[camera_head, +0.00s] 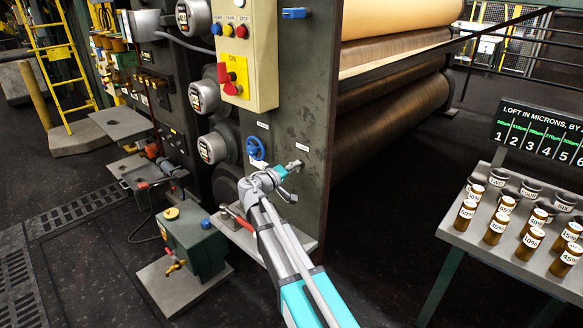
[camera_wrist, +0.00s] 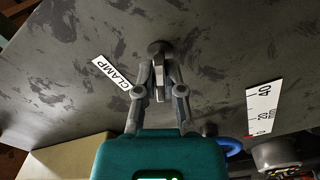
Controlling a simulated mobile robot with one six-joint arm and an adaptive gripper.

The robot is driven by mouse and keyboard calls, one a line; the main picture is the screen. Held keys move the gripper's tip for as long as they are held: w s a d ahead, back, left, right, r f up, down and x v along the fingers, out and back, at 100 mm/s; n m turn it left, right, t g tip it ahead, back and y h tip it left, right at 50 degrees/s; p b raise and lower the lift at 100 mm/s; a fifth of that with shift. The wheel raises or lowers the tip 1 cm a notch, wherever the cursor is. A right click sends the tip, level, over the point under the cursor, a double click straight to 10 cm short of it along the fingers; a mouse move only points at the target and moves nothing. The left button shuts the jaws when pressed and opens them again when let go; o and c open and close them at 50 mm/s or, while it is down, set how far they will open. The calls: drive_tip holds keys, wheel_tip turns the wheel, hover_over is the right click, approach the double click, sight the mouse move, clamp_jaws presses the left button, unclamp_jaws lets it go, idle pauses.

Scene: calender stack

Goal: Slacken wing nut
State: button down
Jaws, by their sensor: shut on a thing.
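The wing nut shows in the wrist view as a grey round boss (camera_wrist: 160,47) on the dark side plate, with a flat wing standing out between my fingers. My gripper (camera_wrist: 160,82) is shut on this wing, one finger on each side. In the head view my gripper (camera_head: 287,176) reaches the side plate just below the CLAMP label, at the small metal nut (camera_head: 296,164). The fingers hide part of the nut there. The CLAMP label (camera_wrist: 112,72) is beside the nut in the wrist view.
A blue handwheel (camera_head: 255,148) is left of my gripper on the same plate (camera_head: 300,90). A scale label (camera_wrist: 262,108) is to the right in the wrist view. The yellow control box (camera_head: 250,55) is above. A table (camera_head: 452,226) with labelled jars stands right.

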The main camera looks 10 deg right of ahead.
drive_tip(key=shift+a, duration=0.4)
drive_tip(key=shift+d, duration=0.35)
drive_tip(key=shift+n, duration=0.5)
drive_tip(key=n, duration=0.4)
drive_tip(key=shift+d+f, duration=0.1)
drive_tip(key=shift+d, duration=0.05)
drive_tip(key=n, duration=0.4)
drive_tip(key=shift+f+n, duration=0.1)
drive_tip(key=shift+n, duration=0.3)
drive_tip(key=n, duration=0.4)
drive_tip(key=shift+n, duration=0.3)
drive_tip(key=n, duration=0.4)
drive_tip(key=shift+s+d+b, duration=0.1)
drive_tip(key=shift+b, duration=0.2)
drive_tip(key=shift+n, duration=0.3)
